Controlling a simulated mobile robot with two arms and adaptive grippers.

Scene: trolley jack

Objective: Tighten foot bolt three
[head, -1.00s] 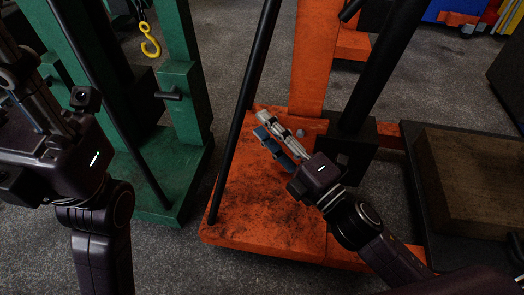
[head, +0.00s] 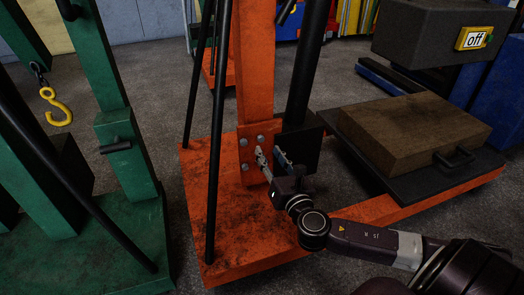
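An orange jack with a dirty orange base (head: 230,240) stands in the middle of the head view. A plate at the foot of its upright (head: 255,75) carries grey bolt heads: an upper left bolt (head: 243,143), an upper right bolt (head: 261,139) and a lower left bolt (head: 244,167). No numbers show on them. My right gripper (head: 270,156) is right in front of this plate, with its two fingers apart. The fingers cover the plate's lower right part, so I cannot tell whether a bolt lies between them. My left gripper is out of view.
Black bars (head: 217,150) rise from the base on the left. A black post (head: 300,75) stands close right of the fingers. A wooden block (head: 415,130) sits on a black tray at right. A green frame with a yellow hook (head: 55,108) is at left.

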